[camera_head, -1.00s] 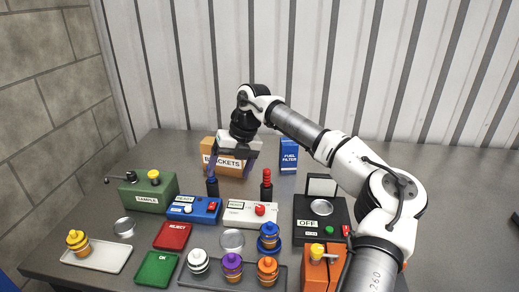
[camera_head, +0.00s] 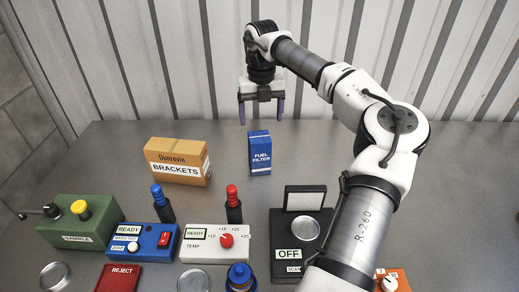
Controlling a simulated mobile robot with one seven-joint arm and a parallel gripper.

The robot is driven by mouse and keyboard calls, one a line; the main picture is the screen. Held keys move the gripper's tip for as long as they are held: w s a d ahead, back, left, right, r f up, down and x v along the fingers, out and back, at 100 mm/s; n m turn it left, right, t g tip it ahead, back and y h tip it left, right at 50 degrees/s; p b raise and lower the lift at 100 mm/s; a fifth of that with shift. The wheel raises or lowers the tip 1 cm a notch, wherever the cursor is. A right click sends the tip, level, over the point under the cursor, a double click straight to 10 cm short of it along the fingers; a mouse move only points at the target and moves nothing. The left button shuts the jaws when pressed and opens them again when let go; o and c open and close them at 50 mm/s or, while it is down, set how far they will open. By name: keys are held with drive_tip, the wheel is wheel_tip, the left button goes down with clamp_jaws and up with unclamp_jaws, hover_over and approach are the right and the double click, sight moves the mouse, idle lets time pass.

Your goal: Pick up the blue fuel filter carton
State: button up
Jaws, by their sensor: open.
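The blue fuel filter carton (camera_head: 260,151) stands upright on the grey bench, right of the brackets box, with its white "FUEL FILTER" lettering facing the camera. My gripper (camera_head: 261,115) is open and empty above the carton, its two purple fingers pointing down. In the picture the fingertips sit just above the carton's top, one to each side. I cannot tell from this single view whether they are directly over it or behind it.
A brown brackets box (camera_head: 178,161) stands left of the carton. In front are bottles with a blue top (camera_head: 162,203) and a red top (camera_head: 233,205), a blue device (camera_head: 146,242), a white temperature unit (camera_head: 217,242) and a black device (camera_head: 300,232). Bench around the carton is clear.

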sight(261, 137)
wheel_tip(261, 137, down, 8)
drive_tip(key=b, duration=0.4)
drive_tip(key=shift+b, duration=0.35)
drive_tip(key=f+b, duration=0.2)
drive_tip(key=f, duration=0.1)
drive_tip(key=f+b, duration=0.1)
drive_tip(key=f, duration=0.1)
drive_tip(key=shift+a+f+b, duration=0.1)
drive_tip(key=shift+a+b, duration=0.15)
drive_tip(key=shift+b, duration=0.1)
drive_tip(key=shift+c, duration=0.4)
drive_tip(key=c, duration=1.1)
drive_tip(key=shift+r, duration=0.2)
wheel_tip(261, 137, up, 20)
drive_tip(key=b, duration=0.1)
